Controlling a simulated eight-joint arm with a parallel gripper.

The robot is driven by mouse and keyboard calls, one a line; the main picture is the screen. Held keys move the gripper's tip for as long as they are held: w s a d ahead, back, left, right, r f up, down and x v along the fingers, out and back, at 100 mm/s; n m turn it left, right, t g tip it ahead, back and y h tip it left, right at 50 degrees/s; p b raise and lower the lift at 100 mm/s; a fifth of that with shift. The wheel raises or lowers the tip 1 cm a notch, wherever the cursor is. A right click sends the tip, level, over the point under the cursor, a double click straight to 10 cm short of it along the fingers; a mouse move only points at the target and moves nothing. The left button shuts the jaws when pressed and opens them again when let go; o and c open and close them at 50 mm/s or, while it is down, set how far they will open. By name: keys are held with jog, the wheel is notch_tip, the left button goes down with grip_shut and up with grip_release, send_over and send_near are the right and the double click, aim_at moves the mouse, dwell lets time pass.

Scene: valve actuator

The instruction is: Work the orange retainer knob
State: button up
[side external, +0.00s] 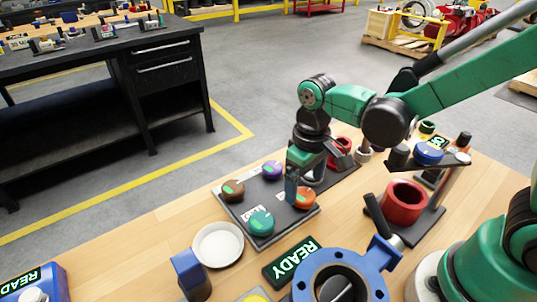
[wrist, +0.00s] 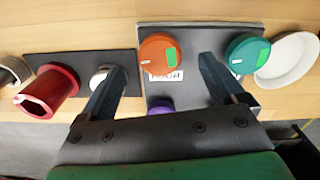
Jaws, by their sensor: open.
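The orange retainer knob (side external: 306,198) sits on a dark square plate (side external: 282,222), at its right corner in the side view. In the wrist view the orange knob (wrist: 158,53) is round, with a green patch on its right side. My gripper (side external: 303,185) points down at the knob and is open. In the wrist view the two fingers of my gripper (wrist: 160,66) appear apart, left and right of the knob, with nothing between them that they hold. I cannot tell whether a finger touches the knob. The side view partly hides it behind a finger.
The plate also bears a teal knob (side external: 261,222), a brown knob (side external: 232,189) and a purple knob (side external: 271,170). A white dish (side external: 218,244), a READY sign (side external: 291,261), a blue flanged valve (side external: 340,280) and a red cylinder (side external: 403,202) stand nearby. Bare wood lies left of the plate.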

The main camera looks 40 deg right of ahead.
aim_at(306, 194)
jog(key=shift+r, duration=1.45)
jog(key=shift+d+r, duration=0.2)
jog(key=shift+r, duration=0.05)
jog(key=s+d+r+m+t, duration=0.2)
jog(key=d+r+t, duration=0.3)
jog(key=t, duration=0.2)
dwell(0.6)
